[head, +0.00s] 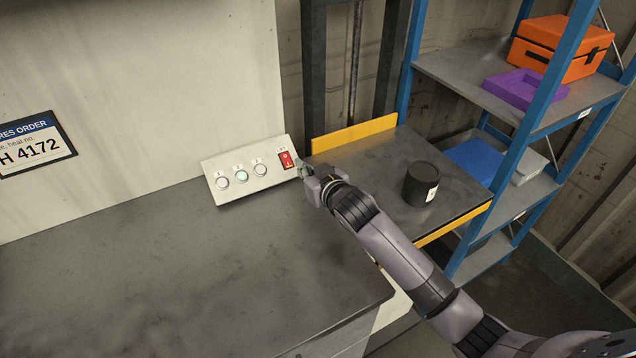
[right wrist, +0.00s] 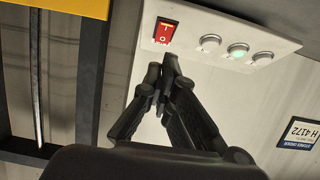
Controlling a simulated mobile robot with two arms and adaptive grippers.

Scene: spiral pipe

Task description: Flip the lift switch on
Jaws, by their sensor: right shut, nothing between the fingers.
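The red lift switch (head: 286,159) sits at the right end of a pale sloped control panel (head: 232,191) on the grey counter. The switch also shows in the right wrist view (right wrist: 165,32), with I and O marks on its face. My right gripper (head: 304,172) is shut and empty, just to the right of and below the switch in the head view. In the right wrist view its fingertips (right wrist: 160,78) are together, a short way from the switch and apparently apart from it. My left gripper is not in view.
Three round buttons line the panel, the middle one (head: 241,175) lit green. A lift platform (head: 380,160) with yellow edges holds a dark canister (head: 421,184). Blue shelving (head: 470,75) stands at the right with an orange case (head: 560,48) and purple tray (head: 522,88). The counter (head: 180,270) is clear.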

